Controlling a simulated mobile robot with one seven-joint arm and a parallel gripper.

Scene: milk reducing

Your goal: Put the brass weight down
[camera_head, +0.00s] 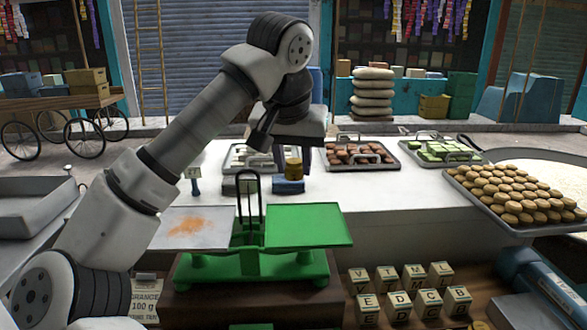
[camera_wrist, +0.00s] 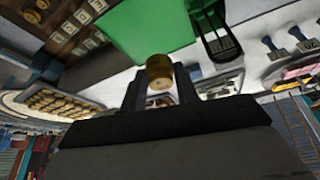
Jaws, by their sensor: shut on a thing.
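The small brass weight (camera_head: 293,168) is held between the finger ends of my gripper (camera_head: 288,160), above the white counter behind the scale. In the wrist view the brass weight (camera_wrist: 159,72) shows between the two dark fingers of my gripper (camera_wrist: 159,84), with the green pan (camera_wrist: 145,28) beyond it. The green balance scale (camera_head: 250,266) stands in front. Its right green pan (camera_head: 308,226) is bare. My arm crosses the left side of the head view.
A blue block (camera_head: 289,187) sits on the counter just below the weight. Trays of brown sweets (camera_head: 352,155) and green sweets (camera_head: 442,150) stand behind. A tray of round sweets (camera_head: 515,194) is at right. Lettered blocks (camera_head: 413,290) stand front right.

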